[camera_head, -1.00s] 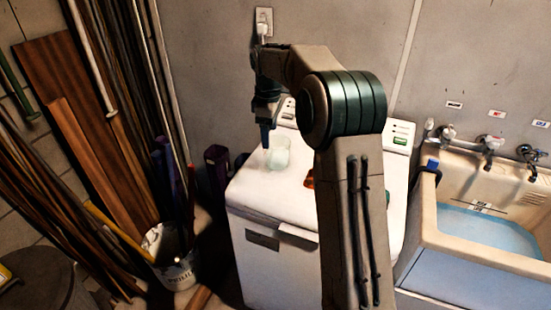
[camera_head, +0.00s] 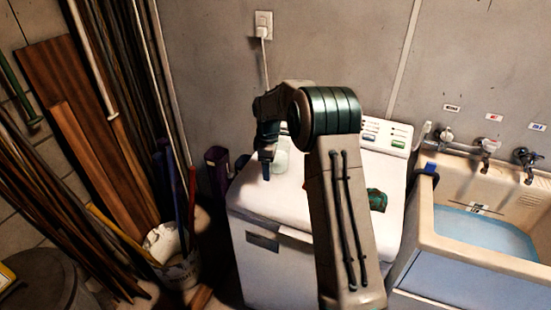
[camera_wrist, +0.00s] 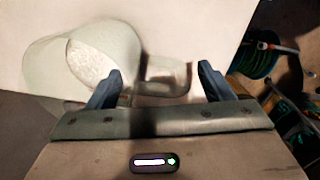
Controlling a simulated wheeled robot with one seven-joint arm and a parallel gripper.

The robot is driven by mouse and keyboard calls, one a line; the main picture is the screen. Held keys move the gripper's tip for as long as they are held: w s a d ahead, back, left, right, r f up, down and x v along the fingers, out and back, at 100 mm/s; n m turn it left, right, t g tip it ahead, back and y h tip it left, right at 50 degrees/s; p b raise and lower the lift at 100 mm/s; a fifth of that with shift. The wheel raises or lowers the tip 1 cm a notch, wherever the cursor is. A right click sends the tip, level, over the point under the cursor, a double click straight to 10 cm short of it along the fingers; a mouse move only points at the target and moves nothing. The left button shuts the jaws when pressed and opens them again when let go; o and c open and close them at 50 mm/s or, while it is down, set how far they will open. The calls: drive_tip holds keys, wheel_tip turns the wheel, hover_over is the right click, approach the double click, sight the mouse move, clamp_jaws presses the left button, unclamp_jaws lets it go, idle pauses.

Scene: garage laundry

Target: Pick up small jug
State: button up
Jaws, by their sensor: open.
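The small jug (camera_head: 281,163) is pale and translucent and stands on the white washing machine's top, partly hidden behind my gripper (camera_head: 267,172). In the wrist view the jug (camera_wrist: 100,50) shows at upper left, with its round mouth and its handle (camera_wrist: 168,88) pointing right. My gripper (camera_wrist: 160,82) is open there, with one blue-grey finger on each side of the handle. The left finger overlaps the jug's side in the picture. I cannot tell whether either finger touches it.
The washing machine (camera_head: 270,205) has a green item (camera_head: 377,200) on its right side, partly behind my arm. A sink (camera_head: 480,235) with blue water stands at right. A bucket (camera_head: 172,255) and leaning boards are at left. A coiled hose (camera_wrist: 258,58) shows in the wrist view.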

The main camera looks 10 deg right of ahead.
drive_tip(key=shift+f, duration=1.15)
drive_tip(key=c, duration=1.3)
drive_tip(key=shift+c, duration=0.2)
